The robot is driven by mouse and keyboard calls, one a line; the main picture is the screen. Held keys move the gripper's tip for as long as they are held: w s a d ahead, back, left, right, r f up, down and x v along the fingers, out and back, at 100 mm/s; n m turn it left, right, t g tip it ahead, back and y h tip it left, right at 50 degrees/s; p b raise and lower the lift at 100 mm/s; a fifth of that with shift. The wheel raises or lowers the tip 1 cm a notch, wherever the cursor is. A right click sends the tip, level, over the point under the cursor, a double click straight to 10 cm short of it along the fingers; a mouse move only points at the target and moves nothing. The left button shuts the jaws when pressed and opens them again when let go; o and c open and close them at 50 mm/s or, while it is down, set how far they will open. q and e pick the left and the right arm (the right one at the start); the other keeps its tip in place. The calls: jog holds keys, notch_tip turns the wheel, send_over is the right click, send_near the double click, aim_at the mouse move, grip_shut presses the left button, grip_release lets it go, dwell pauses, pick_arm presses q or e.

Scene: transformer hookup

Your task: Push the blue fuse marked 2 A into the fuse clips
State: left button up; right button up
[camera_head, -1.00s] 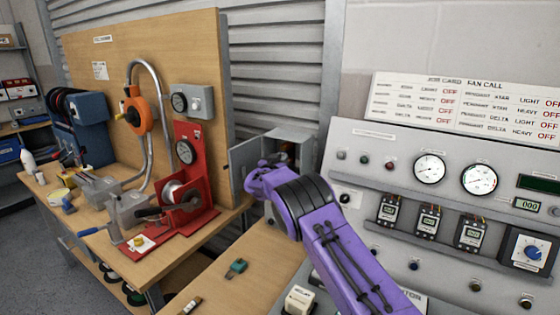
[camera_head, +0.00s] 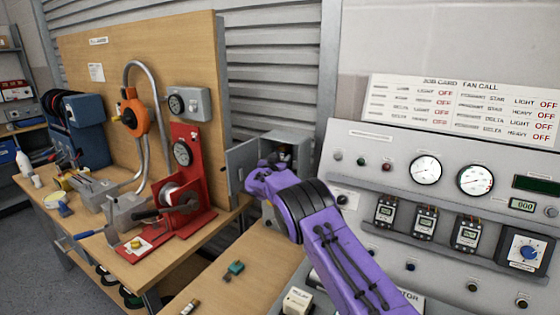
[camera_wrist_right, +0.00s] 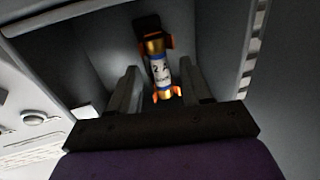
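The fuse (camera_wrist_right: 160,72), with blue bands, brass end caps and a white label reading 2, shows in the right wrist view inside a grey box. Its ends lie at the orange fuse clips (camera_wrist_right: 176,91); how deeply they are seated I cannot tell. My right gripper (camera_wrist_right: 160,82) is open, with one finger on each side of the fuse and gaps to it. In the head view my purple right gripper (camera_head: 262,168) is at the open grey box (camera_head: 298,152), hiding part of its inside. My left gripper is not in view.
The box's open door (camera_head: 240,167) stands left of my right gripper. A grey control panel (camera_head: 350,160) with gauges is close on the right. A teal part (camera_head: 235,268) lies on the wooden bench (camera_head: 262,262). A red stand (camera_head: 187,165) is on the left bench.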

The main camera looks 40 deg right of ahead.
jog(key=shift+s+a+r+p, duration=0.1)
jog(key=shift+a+p, duration=0.25)
jog(key=shift+a, duration=0.25)
jog(key=v, duration=0.2)
jog(key=p+v, duration=0.1)
jog(key=shift+a, duration=0.55)
jog(key=b+v, duration=0.3)
jog(key=v, duration=0.7)
jog(key=shift+a, duration=0.2)
